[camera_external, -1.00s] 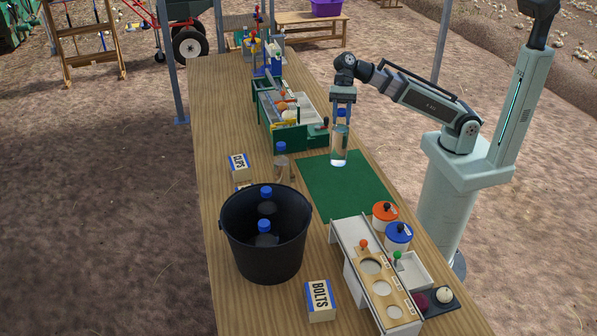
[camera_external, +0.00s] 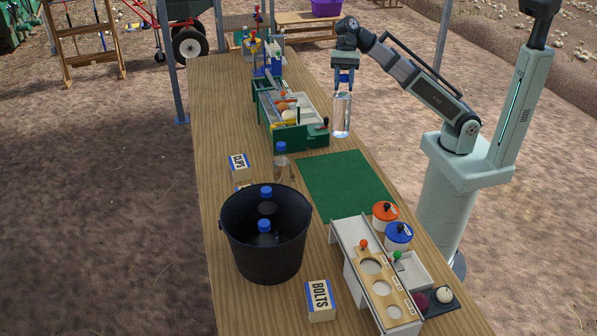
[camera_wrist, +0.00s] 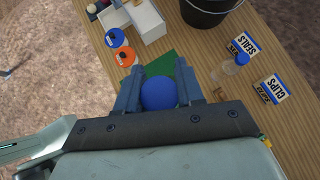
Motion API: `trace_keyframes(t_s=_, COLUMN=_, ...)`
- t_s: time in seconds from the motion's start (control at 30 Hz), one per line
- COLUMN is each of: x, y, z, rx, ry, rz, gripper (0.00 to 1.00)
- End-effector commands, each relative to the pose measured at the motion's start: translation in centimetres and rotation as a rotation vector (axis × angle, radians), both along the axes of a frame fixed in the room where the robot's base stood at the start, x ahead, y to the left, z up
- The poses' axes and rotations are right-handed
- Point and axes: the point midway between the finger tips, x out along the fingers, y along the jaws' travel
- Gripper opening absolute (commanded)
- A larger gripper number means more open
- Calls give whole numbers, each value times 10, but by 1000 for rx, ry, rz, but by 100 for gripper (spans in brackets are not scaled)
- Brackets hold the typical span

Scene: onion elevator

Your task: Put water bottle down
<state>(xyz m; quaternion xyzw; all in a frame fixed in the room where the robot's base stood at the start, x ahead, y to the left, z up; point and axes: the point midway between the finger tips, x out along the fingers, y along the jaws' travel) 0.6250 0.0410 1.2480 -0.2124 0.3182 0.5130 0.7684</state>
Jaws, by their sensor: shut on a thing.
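The water bottle (camera_external: 342,116) is clear with a blue cap and hangs upright from my gripper (camera_external: 344,86). My gripper is shut on its cap. In the external view the bottle is in the air, to the right of the green tray box and above the far right side of the green mat (camera_external: 347,184). In the wrist view the blue cap (camera_wrist: 158,93) sits between the two fingers of my gripper (camera_wrist: 159,88), and the bottle's body is hidden below it. The mat is bare.
Another clear bottle (camera_external: 281,163) stands left of the mat. A black bucket (camera_external: 268,245) holds blue-capped bottles. The green tray box (camera_external: 305,138) is behind the mat. Orange (camera_external: 385,216) and blue (camera_external: 399,237) lidded tubs and a white sorting rack (camera_external: 350,240) stand in front.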

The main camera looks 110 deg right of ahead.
Motion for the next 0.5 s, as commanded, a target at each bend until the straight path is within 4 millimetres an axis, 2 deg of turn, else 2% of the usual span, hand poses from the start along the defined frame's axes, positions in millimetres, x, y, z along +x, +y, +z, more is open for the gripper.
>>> trace_keyframes(t_s=0.07, x=1, y=0, z=7, rx=1, ry=-2, rz=0, gripper=0)
trace_keyframes(t_s=0.27, x=15, y=9, z=8, rx=2, ry=2, rz=1, gripper=0)
trace_keyframes(t_s=0.5, x=42, y=25, z=12, rx=4, ry=4, rz=-1, gripper=0)
